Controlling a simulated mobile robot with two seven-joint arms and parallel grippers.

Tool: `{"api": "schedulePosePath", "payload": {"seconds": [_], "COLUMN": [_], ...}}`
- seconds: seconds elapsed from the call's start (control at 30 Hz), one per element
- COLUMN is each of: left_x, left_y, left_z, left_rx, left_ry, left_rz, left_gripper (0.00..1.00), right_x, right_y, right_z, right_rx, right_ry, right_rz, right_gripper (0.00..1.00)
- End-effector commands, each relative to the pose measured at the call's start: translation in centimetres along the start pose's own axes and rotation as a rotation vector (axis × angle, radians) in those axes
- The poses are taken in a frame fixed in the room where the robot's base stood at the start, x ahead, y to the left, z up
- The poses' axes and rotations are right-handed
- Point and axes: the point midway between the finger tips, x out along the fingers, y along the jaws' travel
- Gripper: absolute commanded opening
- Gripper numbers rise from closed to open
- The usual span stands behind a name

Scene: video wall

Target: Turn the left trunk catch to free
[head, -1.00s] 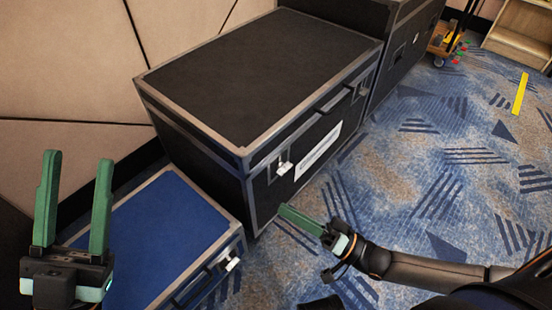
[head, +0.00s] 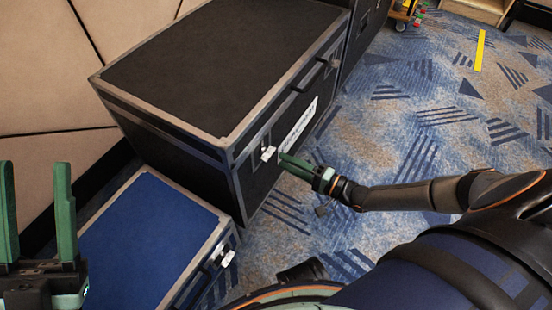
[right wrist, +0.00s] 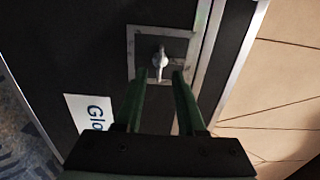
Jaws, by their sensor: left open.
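The black trunk (head: 215,70) with silver edges stands against the wall. Its left catch (head: 267,152) is a small bright handle on a metal plate on the front face. In the right wrist view the catch (right wrist: 160,62) points up and down the picture inside its square plate. My right gripper (head: 283,157) is at the catch in the head view. In the right wrist view its two green fingers (right wrist: 159,76) are apart, with the catch just beyond and between the tips; contact cannot be told. My left gripper (head: 35,165) is open and empty at the left edge, above the floor.
The trunk's other catch (head: 334,62) and a white label (head: 298,130) are on the same face.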

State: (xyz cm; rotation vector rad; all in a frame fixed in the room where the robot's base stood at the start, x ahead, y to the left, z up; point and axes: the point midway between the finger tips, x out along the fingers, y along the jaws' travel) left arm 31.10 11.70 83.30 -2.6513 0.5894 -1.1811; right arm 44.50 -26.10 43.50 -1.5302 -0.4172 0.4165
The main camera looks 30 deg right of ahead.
Motion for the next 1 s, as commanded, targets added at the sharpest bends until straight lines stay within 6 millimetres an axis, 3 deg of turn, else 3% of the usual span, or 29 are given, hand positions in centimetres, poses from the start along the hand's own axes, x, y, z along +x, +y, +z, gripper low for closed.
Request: {"api": "schedulePosePath", "payload": {"seconds": [0.1,0.23,0.63,0.9,1.0], "left_x": [-0.5,-0.6,-0.7,-0.7,-0.7], "left_y": [0.3,0.4,0.5,0.6,0.6], "left_z": [0.6,0.8,0.9,0.9,0.9], "left_rx": [0.003,0.004,0.004,0.006,0.006], "left_ry": [-0.006,-0.010,-0.010,-0.009,-0.009], "left_rz": [-0.001,-0.001,0.001,0.006,0.007], "left_gripper": [0.50,0.50,0.50,0.50,0.50], "right_x": [2.1,3.4,4.0,3.9,3.9], "right_y": [0.1,0.1,0.0,0.0,0.0], "right_z": [0.0,0.0,0.0,0.0,0.0], "right_rx": [0.001,0.000,0.000,0.000,0.000], "right_ry": [-0.001,0.000,0.000,0.000,0.000], "right_rz": [-0.003,-0.001,0.001,0.001,0.000], "right_gripper": [0.39,0.39,0.38,0.07,0.00]}}
